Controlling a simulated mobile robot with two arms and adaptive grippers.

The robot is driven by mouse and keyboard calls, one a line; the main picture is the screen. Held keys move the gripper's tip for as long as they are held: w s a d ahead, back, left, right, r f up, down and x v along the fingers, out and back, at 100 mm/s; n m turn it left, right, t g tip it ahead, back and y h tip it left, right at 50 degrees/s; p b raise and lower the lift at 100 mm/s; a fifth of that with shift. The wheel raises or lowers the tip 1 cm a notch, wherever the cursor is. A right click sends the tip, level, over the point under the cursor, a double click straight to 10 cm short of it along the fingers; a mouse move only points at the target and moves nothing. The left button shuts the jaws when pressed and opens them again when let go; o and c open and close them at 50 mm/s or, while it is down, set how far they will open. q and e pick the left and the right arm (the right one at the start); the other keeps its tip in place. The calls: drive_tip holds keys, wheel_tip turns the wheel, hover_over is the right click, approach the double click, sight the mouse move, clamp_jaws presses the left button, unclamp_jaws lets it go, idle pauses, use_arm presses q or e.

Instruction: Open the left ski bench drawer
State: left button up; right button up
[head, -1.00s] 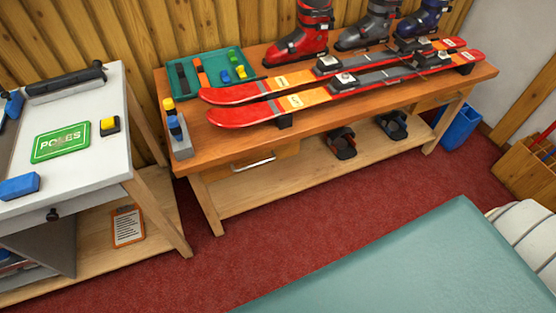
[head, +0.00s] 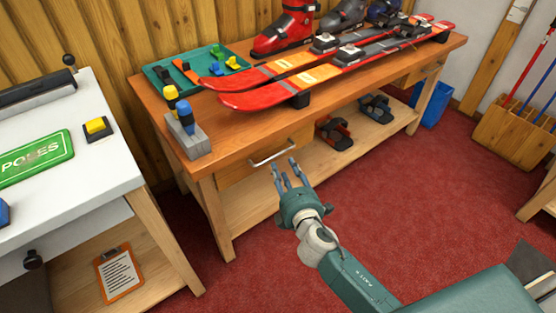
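The ski bench (head: 205,158) is wooden and holds a pair of red skis (head: 330,70) on its top. Its left drawer (head: 236,172) is under the left part of the top, looks closed, and has a pale metal bar handle (head: 272,153). My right gripper (head: 284,165) is just in front of and below that handle, fingers pointing at it. The fingers are spread apart with nothing between them; I cannot tell whether they touch the handle. My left gripper is not in view.
Ski boots (head: 285,30) and a green tray (head: 160,75) are on the bench. Bindings (head: 334,132) lie on the lower shelf. Red floor (head: 370,205) is open in front.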

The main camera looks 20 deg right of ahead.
sight(278, 154)
drive_tip(key=w, duration=0.2)
drive_tip(key=w+f, duration=0.1)
drive_tip(key=w, duration=0.1)
drive_tip(key=w+b, duration=0.1)
drive_tip(key=w, duration=0.2)
drive_tip(key=shift+d+f, duration=0.25)
drive_tip(key=shift+w+f, duration=0.1)
drive_tip(key=shift+w, duration=0.4)
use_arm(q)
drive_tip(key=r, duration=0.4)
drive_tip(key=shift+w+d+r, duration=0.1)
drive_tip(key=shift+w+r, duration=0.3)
use_arm(e)
clamp_jaws()
